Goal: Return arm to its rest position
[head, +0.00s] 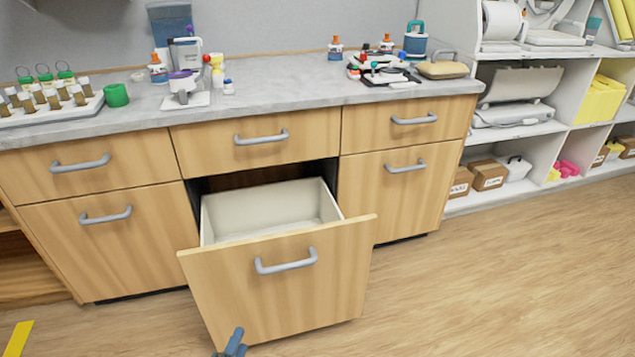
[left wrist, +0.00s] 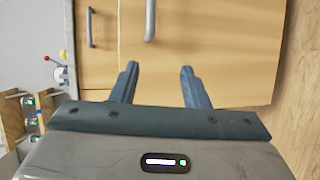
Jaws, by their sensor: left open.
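My left gripper (head: 233,345) shows at the bottom edge of the head view, in front of the pulled-out lower middle drawer (head: 330,290). In the left wrist view its two fingers (left wrist: 158,88) are apart with nothing between them. The drawer front with its grey handle (left wrist: 150,18) lies beyond the fingertips, and the gripper does not touch the handle. In the head view the drawer's grey handle (head: 286,262) is free. The drawer is open and its white inside looks empty. Most of my left arm is hidden below the frame. My right gripper is not in view.
A grey countertop (head: 270,85) above the drawers holds a tube rack (head: 50,103), a microscope-like device (head: 185,85) and several bottles. White shelves (head: 520,130) with boxes stand at the right. The wooden floor (head: 500,270) to the right is clear.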

